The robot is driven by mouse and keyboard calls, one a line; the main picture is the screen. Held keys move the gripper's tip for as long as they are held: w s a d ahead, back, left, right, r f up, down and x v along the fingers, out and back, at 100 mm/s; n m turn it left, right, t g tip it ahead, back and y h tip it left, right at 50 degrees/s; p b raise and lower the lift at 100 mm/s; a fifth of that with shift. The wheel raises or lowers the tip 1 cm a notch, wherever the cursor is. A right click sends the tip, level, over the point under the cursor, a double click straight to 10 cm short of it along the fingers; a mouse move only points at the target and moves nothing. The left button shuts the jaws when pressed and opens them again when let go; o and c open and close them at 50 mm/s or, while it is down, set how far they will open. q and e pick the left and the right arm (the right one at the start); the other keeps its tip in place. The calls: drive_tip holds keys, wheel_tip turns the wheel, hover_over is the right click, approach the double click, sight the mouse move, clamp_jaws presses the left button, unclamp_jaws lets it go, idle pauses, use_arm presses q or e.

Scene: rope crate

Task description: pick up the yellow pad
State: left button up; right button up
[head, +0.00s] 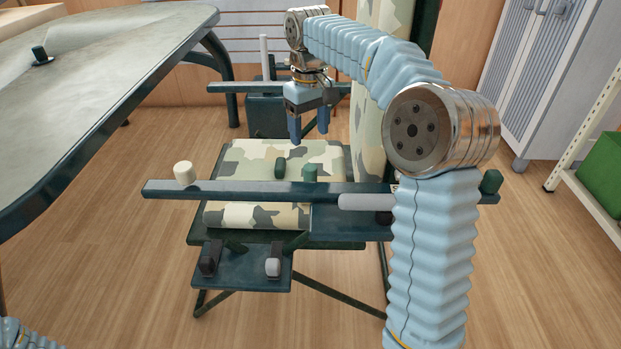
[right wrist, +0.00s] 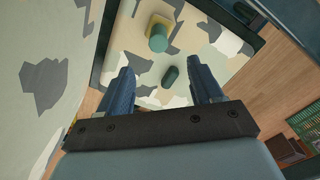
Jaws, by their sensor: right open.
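The yellow pad (right wrist: 171,28) shows in the right wrist view as a small flat square on the camouflage-patterned seat (right wrist: 200,50). A green cylinder (right wrist: 157,42) stands on it and covers part of it. A dark green capsule-shaped piece (right wrist: 170,76) lies on the seat close by. In the head view I cannot make out the pad; the green cylinder (head: 310,173) shows just above the dark bar. My right gripper (head: 309,128) is open and empty above the seat. In the wrist view its fingertips (right wrist: 162,82) point toward the pad, apart from it. My left gripper is out of view.
A dark bar (head: 245,190) with a cream knob (head: 184,172) crosses in front of the seat (head: 250,155). A camouflage backrest (head: 369,140) rises at the seat's right. A grey-topped table (head: 90,80) stands at the left. Open wooden floor lies in front.

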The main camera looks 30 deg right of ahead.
sight(310, 167)
wheel_tip(310, 167, down, 8)
drive_tip(key=shift+f+b, duration=0.1)
drive_tip(key=shift+b, duration=1)
wheel_tip(310, 167, down, 5)
drive_tip(key=shift+w+d+b, duration=0.1)
drive_tip(key=shift+d+b, duration=0.05)
drive_tip(key=shift+b, duration=0.65)
clamp_jaws()
